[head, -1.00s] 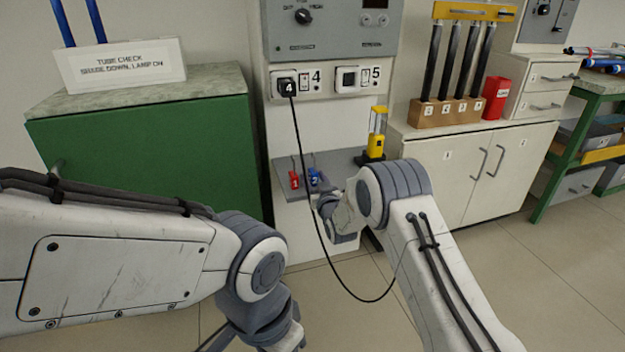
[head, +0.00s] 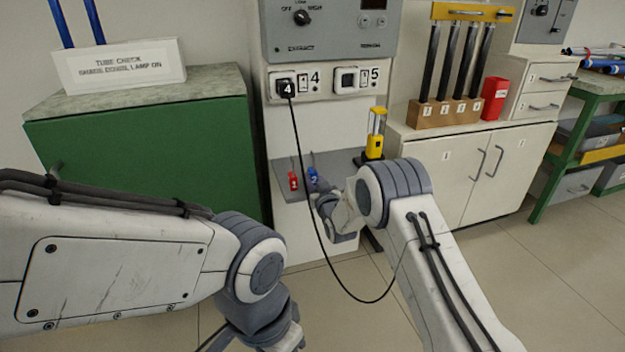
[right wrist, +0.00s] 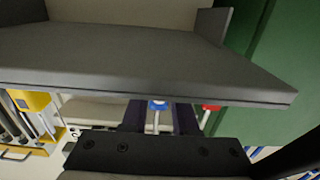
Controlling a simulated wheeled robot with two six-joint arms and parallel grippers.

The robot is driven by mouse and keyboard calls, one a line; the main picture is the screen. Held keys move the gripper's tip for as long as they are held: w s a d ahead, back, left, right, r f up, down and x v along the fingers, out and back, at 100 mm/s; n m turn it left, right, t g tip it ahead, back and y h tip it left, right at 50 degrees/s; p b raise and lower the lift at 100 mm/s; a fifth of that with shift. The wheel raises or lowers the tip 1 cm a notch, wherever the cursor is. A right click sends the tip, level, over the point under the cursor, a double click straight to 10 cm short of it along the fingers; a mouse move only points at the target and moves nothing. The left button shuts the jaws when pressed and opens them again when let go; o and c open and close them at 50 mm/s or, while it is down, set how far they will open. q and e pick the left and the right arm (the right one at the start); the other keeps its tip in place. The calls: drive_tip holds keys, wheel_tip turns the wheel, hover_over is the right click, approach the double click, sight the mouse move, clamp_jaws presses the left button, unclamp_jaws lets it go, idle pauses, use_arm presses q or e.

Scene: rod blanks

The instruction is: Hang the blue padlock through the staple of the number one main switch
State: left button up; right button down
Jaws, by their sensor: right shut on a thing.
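The blue padlock (head: 312,176) is at the grey shelf on the front of the white wall unit. In the right wrist view the blue padlock (right wrist: 158,104) shows between my dark fingers, with its pale metal shackle. My right gripper (head: 323,188) is shut on it; its fingertips also show in the right wrist view (right wrist: 160,112). Part of the gripper is hidden by my wrist in the head view.
A red padlock (head: 293,181) hangs just left of the blue one, also at the grey shelf (head: 280,167). A black cable (head: 309,190) loops down in front from the number 4 socket. A yellow lamp-like device (head: 375,145) stands to the right. A green cabinet (head: 150,150) stands left.

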drive_tip(key=shift+r+p, duration=0.6)
drive_tip(key=shift+r, duration=0.7)
